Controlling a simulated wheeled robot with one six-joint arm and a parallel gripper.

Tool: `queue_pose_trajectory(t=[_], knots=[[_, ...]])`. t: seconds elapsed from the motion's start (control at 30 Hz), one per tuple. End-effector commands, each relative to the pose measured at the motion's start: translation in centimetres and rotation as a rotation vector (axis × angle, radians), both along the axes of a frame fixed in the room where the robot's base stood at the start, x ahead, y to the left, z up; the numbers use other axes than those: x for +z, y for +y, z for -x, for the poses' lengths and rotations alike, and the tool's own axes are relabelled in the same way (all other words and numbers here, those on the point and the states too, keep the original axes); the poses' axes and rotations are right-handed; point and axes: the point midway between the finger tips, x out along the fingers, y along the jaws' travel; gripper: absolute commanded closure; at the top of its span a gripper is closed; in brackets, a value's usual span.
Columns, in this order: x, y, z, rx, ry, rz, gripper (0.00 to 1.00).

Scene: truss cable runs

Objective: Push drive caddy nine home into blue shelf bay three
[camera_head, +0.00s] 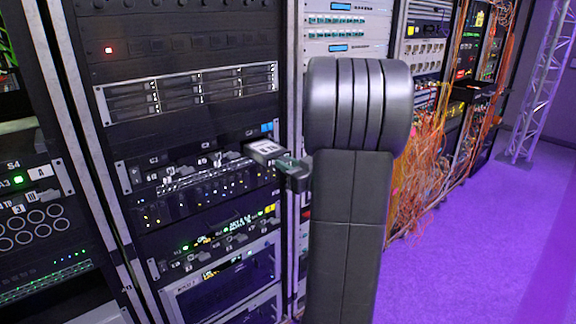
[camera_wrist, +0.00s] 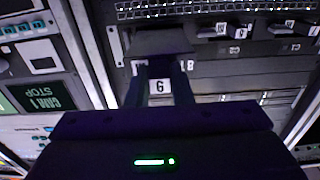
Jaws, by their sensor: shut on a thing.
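The drive caddy (camera_head: 265,148) is a light grey block with a dark front. It sticks out from the right end of a dark shelf (camera_head: 130,178) in the rack, just below a small blue marker (camera_head: 267,127). Its far end meets the shelf front; how deep it sits inside is hidden. My gripper (camera_head: 288,165) is shut on the caddy's near end. In the wrist view, my gripper's (camera_wrist: 160,80) two fingers stand on either side of a white label (camera_wrist: 160,86) reading an upside-down 9. The bay opening behind it is hidden.
Other caddies (camera_wrist: 235,32) sit in the same shelf to the left in the head view. A rack post (camera_head: 291,60) stands just right of the bay. Orange cables (camera_head: 420,170) hang from racks further right. Purple floor (camera_head: 470,240) is clear there.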

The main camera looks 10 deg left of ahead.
Motion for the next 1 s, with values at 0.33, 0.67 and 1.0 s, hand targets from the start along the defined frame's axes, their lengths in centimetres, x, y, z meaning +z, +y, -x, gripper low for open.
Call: queue_pose_trajectory(t=[0.33, 0.67, 1.0], knots=[[0.1, 0.3, -0.3, 0.000, -0.002, -0.001, 1.00], [0.1, 1.1, -0.9, 0.001, -0.002, -0.001, 1.00], [0.1, 1.9, -1.5, 0.000, -0.002, -0.001, 1.00]])
